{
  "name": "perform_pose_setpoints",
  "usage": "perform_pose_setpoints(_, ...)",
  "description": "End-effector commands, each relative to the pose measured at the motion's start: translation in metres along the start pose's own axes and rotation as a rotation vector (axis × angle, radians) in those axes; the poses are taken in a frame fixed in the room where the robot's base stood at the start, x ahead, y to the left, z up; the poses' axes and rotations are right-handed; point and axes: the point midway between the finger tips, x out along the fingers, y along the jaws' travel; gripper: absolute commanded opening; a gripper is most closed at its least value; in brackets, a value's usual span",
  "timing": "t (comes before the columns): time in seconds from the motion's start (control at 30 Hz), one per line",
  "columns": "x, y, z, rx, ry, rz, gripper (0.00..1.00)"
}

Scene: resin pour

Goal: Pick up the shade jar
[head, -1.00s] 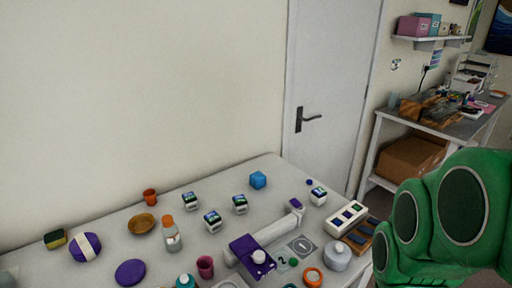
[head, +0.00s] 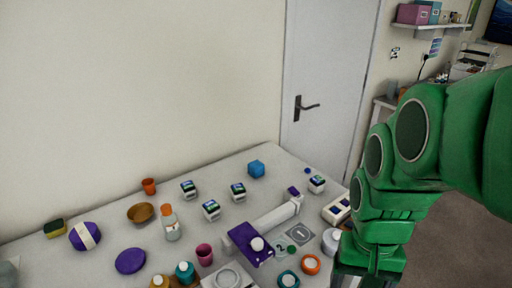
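Several small white jars with dark, blue-green labelled faces stand on the table: one at the back (head: 188,190), one in front of it (head: 211,210), one to the right (head: 238,193) and one near the right edge (head: 317,184). I cannot tell which is the shade jar. My gripper (head: 352,280) points down at the bottom edge of the head view, over the table's front right part. Its fingers are cut off by the frame, so its opening does not show. It is apart from these jars.
A purple-and-white device (head: 245,240) with a long arm stands mid-table. A white holder (head: 336,210) is partly hidden behind my arm. Bare table lies between the jars and the cube.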

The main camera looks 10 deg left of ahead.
Motion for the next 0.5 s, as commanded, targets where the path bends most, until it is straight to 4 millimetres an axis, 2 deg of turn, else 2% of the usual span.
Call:
perform_pose_setpoints(0.1, -0.008, -0.014, -0.028, 0.041, 0.010, 0.005, 0.77)
perform_pose_setpoints(0.5, -0.023, -0.071, -0.111, 0.183, 0.045, 0.011, 0.77)
